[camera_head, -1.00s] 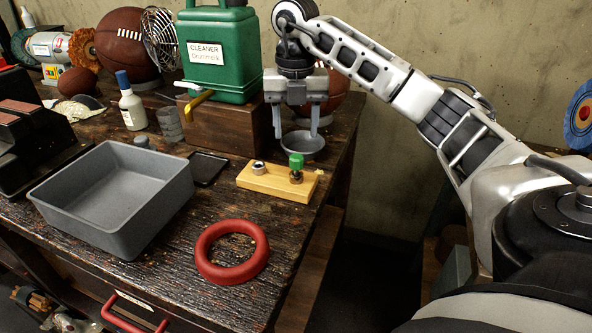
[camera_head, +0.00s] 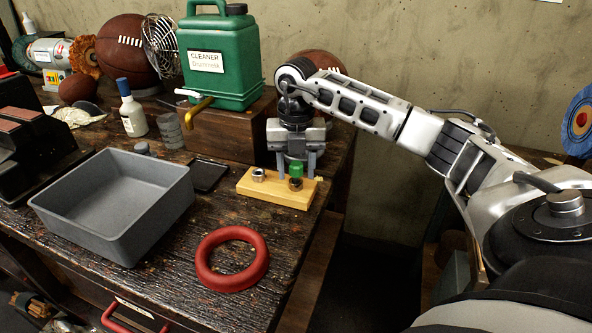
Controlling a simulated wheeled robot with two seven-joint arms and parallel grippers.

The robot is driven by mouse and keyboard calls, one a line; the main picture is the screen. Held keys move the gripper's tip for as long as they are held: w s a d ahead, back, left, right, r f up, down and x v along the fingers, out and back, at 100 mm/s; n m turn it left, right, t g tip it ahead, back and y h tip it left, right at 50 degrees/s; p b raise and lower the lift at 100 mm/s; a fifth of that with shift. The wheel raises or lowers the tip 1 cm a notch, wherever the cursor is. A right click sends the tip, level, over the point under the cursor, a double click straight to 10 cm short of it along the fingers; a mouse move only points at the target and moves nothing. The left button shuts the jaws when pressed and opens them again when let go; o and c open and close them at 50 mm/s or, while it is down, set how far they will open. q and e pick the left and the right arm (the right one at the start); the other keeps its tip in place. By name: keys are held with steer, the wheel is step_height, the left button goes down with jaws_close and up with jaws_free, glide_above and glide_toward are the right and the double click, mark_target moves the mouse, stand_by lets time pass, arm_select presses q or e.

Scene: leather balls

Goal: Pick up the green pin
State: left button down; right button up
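The green pin (camera_head: 295,169) stands upright on the yellow wooden block (camera_head: 275,194), near its right end, with a dark metal collar at its base. My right gripper (camera_head: 296,175) points straight down at the block. Its two fingers are apart, one to the left and one to the right of the pin, with their tips low near the block. I see gaps between the fingers and the pin, though I cannot judge the depth exactly. A metal ring (camera_head: 258,175) sits at the block's left end. My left gripper is not in view.
A grey bin (camera_head: 150,220) stands left of the block. A red ring (camera_head: 205,262) lies in front. A green cleaner jug (camera_head: 218,60) on a wooden box (camera_head: 225,135) stands behind. A small black tray (camera_head: 207,175) lies beside the block. The table's right edge is close.

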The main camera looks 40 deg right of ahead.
steer(key=c, duration=0.7)
steer(key=shift+r, duration=0.1)
